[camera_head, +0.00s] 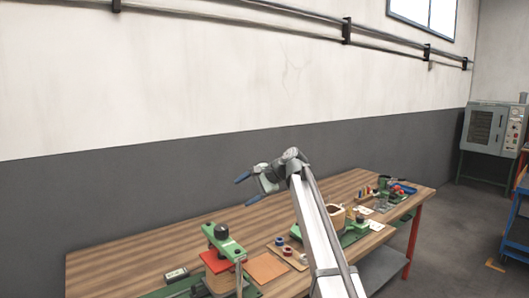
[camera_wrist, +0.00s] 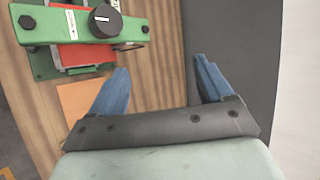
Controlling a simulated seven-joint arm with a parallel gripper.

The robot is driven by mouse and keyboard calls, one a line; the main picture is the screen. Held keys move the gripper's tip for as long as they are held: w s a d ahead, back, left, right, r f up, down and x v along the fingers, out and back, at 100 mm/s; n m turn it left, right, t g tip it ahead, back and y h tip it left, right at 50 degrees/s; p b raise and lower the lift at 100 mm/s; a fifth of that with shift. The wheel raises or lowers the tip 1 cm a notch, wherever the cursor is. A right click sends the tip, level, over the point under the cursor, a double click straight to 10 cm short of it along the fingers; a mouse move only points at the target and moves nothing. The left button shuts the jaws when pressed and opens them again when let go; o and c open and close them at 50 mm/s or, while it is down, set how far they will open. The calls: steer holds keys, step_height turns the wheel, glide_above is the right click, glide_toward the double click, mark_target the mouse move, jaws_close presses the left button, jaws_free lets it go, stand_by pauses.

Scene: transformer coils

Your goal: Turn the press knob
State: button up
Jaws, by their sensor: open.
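The press (camera_head: 222,250) is a green frame with a red plate, at the near left part of the bench in the head view. In the wrist view the green top bar of the press (camera_wrist: 52,26) lies at the upper left. The black press knob (camera_wrist: 104,21) sits on that bar and carries a white mark. In the head view the knob (camera_head: 221,230) is a small dark round on top of the frame. My gripper (camera_head: 247,188) is open and empty, with blue fingers, above the bench and apart from the knob. It also shows in the wrist view (camera_wrist: 160,78).
The wooden bench (camera_head: 150,246) runs along the grey wall. An orange-brown square pad (camera_head: 267,268) lies right of the press, with several spools (camera_head: 287,250) beyond it. A small device (camera_head: 176,273) lies left of the press. The bench's back left is clear.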

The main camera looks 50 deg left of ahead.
steer(key=w+r+n+t+y, duration=0.8)
steer(key=r+n+y, duration=0.3)
steer(key=r+n, duration=0.1)
steer(key=shift+a+r+n, duration=0.25)
steer(key=shift+a+n, duration=0.05)
steer(key=shift+n, duration=0.3)
stand_by(0.9)
steer(key=shift+s, duration=0.15)
